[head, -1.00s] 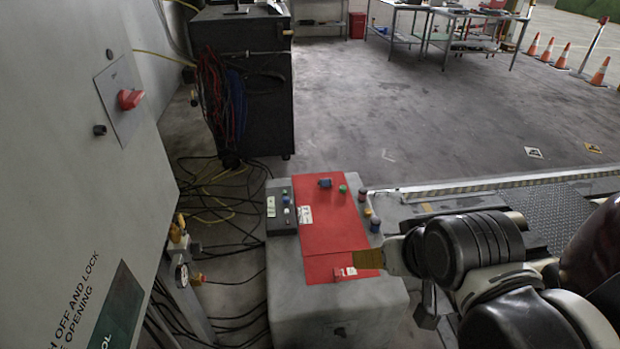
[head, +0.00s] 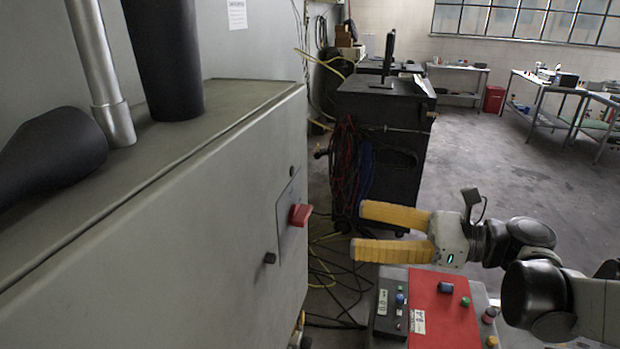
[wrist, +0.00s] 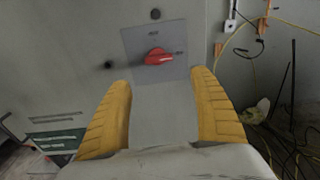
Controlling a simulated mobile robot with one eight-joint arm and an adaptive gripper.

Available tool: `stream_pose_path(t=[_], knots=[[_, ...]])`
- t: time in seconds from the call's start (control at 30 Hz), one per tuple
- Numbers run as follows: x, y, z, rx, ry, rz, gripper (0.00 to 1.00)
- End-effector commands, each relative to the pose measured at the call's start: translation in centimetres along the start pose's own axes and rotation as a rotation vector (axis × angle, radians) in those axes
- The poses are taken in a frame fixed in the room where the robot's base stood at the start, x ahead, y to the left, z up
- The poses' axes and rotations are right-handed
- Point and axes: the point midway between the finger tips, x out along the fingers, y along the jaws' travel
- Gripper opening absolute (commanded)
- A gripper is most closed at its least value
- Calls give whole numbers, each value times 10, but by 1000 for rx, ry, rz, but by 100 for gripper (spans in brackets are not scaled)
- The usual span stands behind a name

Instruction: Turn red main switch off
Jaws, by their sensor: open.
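The red main switch (head: 300,215) is a rotary knob on a grey plate on the side of the large grey cabinet (head: 190,240). In the wrist view the red switch (wrist: 158,56) sits ahead of the fingertips, between their lines, with its handle lying roughly horizontal. My gripper (head: 360,231) has two yellow fingers, open and empty. In the head view it is to the right of the switch, apart from it, with its fingers pointing left at the cabinet. Its yellow fingers (wrist: 163,85) also show in the wrist view. The small labels by the switch are too blurred to read.
A small black knob (head: 269,258) sticks out of the cabinet below the switch. A red-topped control console (head: 440,310) stands below my gripper. A dark cart (head: 385,140) with hanging cables is behind. Loose cables lie on the floor between cabinet and console.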

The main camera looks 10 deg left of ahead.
Motion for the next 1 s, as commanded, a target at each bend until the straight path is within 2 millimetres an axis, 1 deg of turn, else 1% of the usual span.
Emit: stream_pose_path(t=[0.07,0.17,0.27,0.5,0.63,0.8,1.0], knots=[[0,-2,7,35,-38,12,72],[7,-2,8,49,-51,19,72],[23,-1,8,48,-50,20,72],[72,-1,10,46,-48,19,72],[92,0,11,45,-48,18,72],[105,-1,12,45,-47,15,72],[106,-1,13,45,-47,13,72]])
